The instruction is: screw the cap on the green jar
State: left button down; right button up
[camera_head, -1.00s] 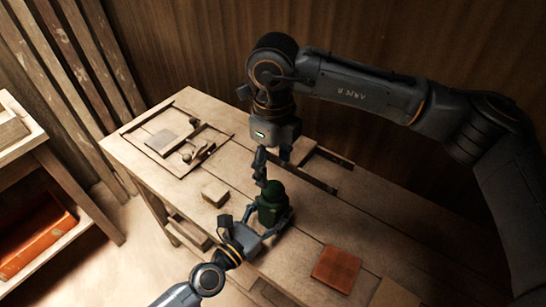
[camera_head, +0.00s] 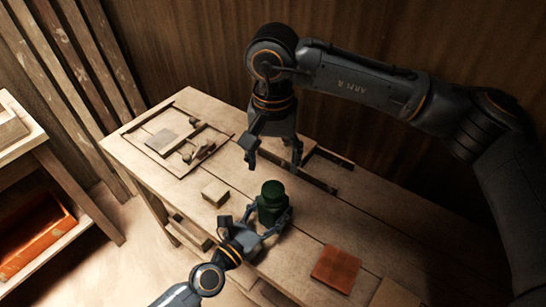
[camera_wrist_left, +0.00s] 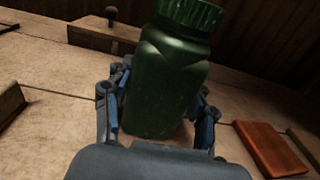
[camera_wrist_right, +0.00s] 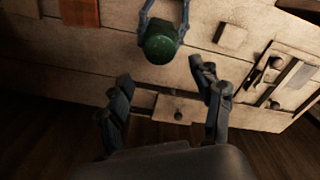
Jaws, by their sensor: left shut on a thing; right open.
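The green jar (camera_head: 271,207) stands upright on the bench, and its green ribbed cap (camera_wrist_left: 190,13) sits on its top in the left wrist view. My left gripper (camera_head: 266,223) is shut around the jar's body, with a finger on each side. The jar's capped top (camera_wrist_right: 160,43) also shows from above in the right wrist view, between the left gripper's fingers. My right gripper (camera_head: 274,163) is open and empty, above and behind the jar, apart from the cap. Whether the cap is fully tight cannot be told.
A small wooden block (camera_head: 215,192) lies left of the jar. A reddish-brown tile (camera_head: 336,268) lies to the right. A framed board with knobs (camera_head: 160,140) lies at the far left of the bench (camera_head: 340,225). A wooden wall stands behind.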

aim_at(273, 188)
jog(key=n, duration=0.3)
dwell(0.4)
jog(key=shift+f, duration=3.95)
